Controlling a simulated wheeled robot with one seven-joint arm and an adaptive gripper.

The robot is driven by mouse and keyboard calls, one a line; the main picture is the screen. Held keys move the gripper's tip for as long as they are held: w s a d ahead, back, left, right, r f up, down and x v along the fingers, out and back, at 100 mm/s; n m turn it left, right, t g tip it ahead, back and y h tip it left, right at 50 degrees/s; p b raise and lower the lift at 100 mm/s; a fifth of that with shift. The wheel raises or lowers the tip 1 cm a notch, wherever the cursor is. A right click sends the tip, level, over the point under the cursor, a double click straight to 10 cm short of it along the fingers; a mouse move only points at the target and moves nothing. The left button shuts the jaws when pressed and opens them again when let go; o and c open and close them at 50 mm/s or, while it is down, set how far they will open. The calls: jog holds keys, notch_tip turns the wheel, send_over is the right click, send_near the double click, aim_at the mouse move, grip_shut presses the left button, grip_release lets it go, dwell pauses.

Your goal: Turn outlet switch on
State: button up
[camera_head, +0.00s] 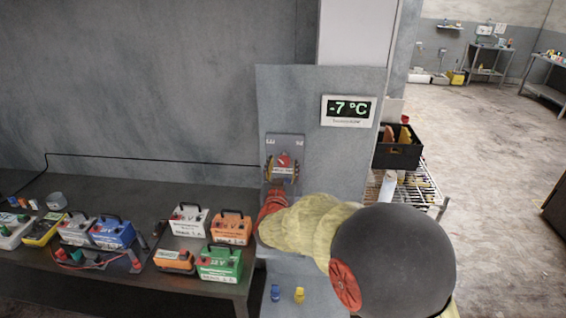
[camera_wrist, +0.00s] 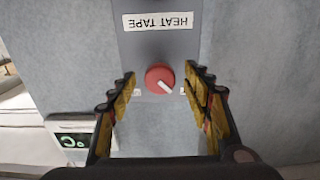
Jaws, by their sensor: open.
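The outlet switch is a red round knob (camera_wrist: 160,79) with a white pointer mark, on a grey plate (camera_wrist: 158,42) labelled "HEAT TAPE", which reads upside down in the wrist view. The pointer runs toward the lower right there. In the head view the plate (camera_head: 284,143) is on the grey panel, with the red knob (camera_head: 284,160) partly hidden by my fingers. My gripper (camera_wrist: 161,82) is open, its yellow-padded fingers on either side of the knob. I cannot tell whether they touch it. In the head view my gripper (camera_head: 282,172) is at the plate.
A temperature display (camera_head: 349,111) reads -7 °C on the panel's right. A dark bench (camera_head: 130,195) with several batteries stands left. A black cable (camera_head: 150,159) runs along the wall to the plate. A wire rack with a black bin (camera_head: 398,154) stands right. Blue and yellow plugs are below.

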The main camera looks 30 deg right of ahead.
jog(key=shift+x, duration=1.25)
jog(key=shift+c, duration=0.9)
jog(key=c, duration=1)
